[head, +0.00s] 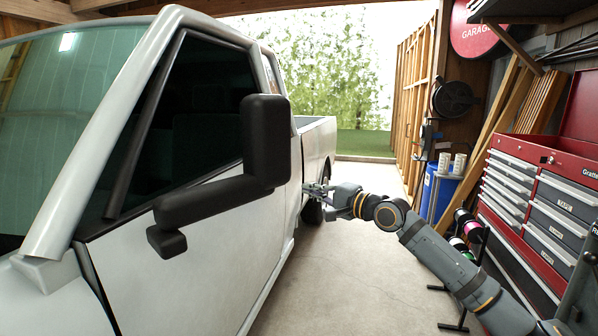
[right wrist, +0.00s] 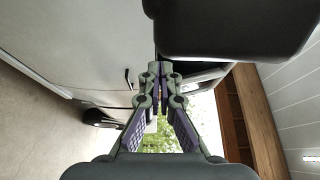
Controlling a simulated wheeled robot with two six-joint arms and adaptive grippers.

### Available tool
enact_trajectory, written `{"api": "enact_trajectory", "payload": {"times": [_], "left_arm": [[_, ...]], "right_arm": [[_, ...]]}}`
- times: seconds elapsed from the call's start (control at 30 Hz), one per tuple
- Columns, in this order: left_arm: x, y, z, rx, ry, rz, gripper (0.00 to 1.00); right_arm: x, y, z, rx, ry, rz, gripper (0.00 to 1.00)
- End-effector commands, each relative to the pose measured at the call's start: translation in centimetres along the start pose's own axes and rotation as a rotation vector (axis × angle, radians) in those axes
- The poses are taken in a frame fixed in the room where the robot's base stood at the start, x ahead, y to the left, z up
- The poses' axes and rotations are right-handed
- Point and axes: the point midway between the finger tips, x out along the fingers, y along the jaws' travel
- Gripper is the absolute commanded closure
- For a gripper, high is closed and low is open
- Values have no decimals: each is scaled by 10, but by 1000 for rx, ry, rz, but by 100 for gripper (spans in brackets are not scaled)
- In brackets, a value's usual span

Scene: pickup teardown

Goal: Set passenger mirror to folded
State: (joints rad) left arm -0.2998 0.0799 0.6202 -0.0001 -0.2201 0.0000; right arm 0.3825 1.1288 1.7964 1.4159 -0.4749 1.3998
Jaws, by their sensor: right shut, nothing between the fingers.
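The passenger mirror (head: 266,142) is a black housing on a black arm that comes off the front of the truck's door. It stands out from the white door (head: 215,255) in the head view. In the right wrist view the black mirror housing (right wrist: 235,28) fills the top, just past my fingertips. My right gripper (head: 314,191) is shut and empty, to the right of the mirror and lower in the head view. Its closed fingers (right wrist: 160,72) show in the right wrist view; I cannot tell whether they touch the mirror. My left gripper is not in view.
The white pickup (head: 318,145) fills the left side. A red tool chest (head: 545,165) stands at the right, with a blue barrel (head: 440,195) and spools (head: 466,222) near it.

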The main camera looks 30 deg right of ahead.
Motion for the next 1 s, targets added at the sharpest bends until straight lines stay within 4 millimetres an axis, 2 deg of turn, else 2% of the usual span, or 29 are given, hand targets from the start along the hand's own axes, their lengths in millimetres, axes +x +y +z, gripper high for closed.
{"api": "enact_trajectory", "payload": {"times": [0.03, 0.3, 0.5, 0.83, 1.0], "left_arm": [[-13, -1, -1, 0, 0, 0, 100], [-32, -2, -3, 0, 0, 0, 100], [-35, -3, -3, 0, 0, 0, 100], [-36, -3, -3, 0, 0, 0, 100], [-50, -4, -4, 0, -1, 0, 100]], "right_arm": [[6, -8, 2, 9, -4, -4, 100], [36, -4, 1, 5, -1, -1, 100], [45, -1, 2, 1, -1, 2, 100], [46, 0, 1, 1, -1, 1, 100], [70, -5, -7, 7, -1, -2, 100]]}}
